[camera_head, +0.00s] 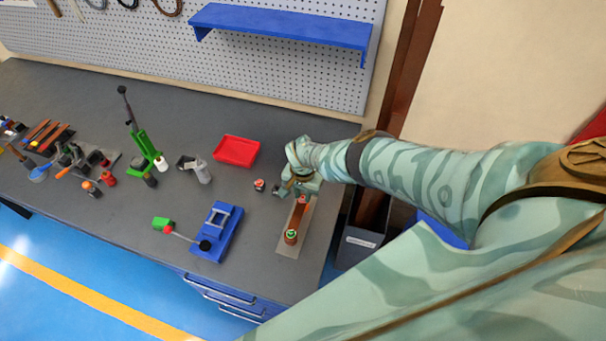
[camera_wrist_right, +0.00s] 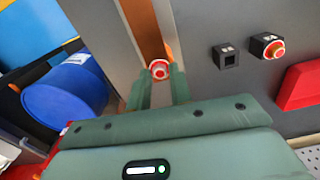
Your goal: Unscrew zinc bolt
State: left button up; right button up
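A copper bar (camera_head: 297,216) lies along a flat grey plate (camera_head: 284,247) at the right end of the bench. A bolt with a red and white head (camera_head: 301,199) is at the bar's far end; it also shows in the right wrist view (camera_wrist_right: 159,69). A green-topped bolt (camera_head: 291,235) is at the near end. I cannot tell by colour which is zinc. My right gripper (camera_head: 300,186) is low at the far end; its two fingers (camera_wrist_right: 160,80) flank the red and white head. Whether they touch it is unclear. My left gripper is not in view.
A red tray (camera_head: 236,151) and a blue clamp fixture (camera_head: 216,233) stand left of the plate. Small dark blocks (camera_wrist_right: 227,57) sit near the bolt, one with a red-topped piece (camera_wrist_right: 272,48). A dark bin (camera_head: 358,246) stands beyond the bench's right edge.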

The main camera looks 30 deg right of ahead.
jog(key=m, duration=0.5)
jog(key=shift+m, duration=0.4)
jog(key=m, duration=0.5)
jog(key=shift+m, duration=0.3)
jog(key=shift+m, duration=0.6)
jog(key=m, duration=0.4)
jog(key=shift+w+m, duration=0.1)
jog(key=shift+m, duration=0.2)
